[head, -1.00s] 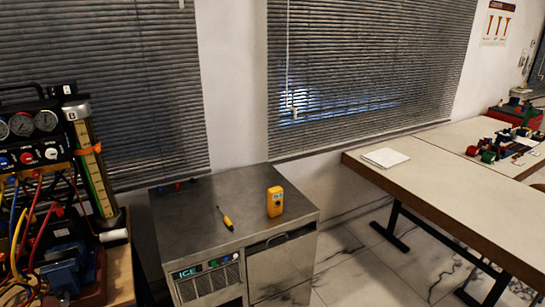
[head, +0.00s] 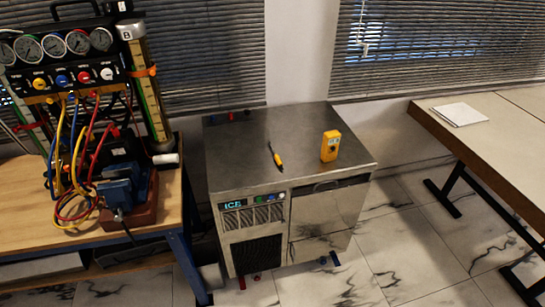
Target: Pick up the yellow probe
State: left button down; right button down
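The yellow probe (head: 277,158) lies on the steel top of the ice machine (head: 240,165), near the middle. It has a yellow handle and a thin dark tip that points toward the back left. A yellow handheld meter (head: 330,146) stands upright on the same top, to the right of the probe and apart from it. Neither of my grippers shows in the head view.
A wooden bench (head: 30,215) with a gauge rig (head: 62,60), coloured hoses and a blue vise (head: 125,190) stands at the left. A long table (head: 510,150) with a white paper stack (head: 460,114) stands at the right. Marble floor (head: 400,235) lies open between the machine and table.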

aim_at(279, 162)
jog(key=i+l+u, duration=0.15)
jog(key=u, duration=1.15)
jog(key=l+u, duration=0.8)
jog(key=l, duration=0.15)
jog(key=k+l+u, duration=0.1)
jog(key=l, duration=0.25)
jog(key=l+u, duration=0.1)
jog(key=l, duration=0.25)
jog(key=k+l+u, duration=0.1)
jog(key=l, duration=0.25)
jog(key=k, duration=0.05)
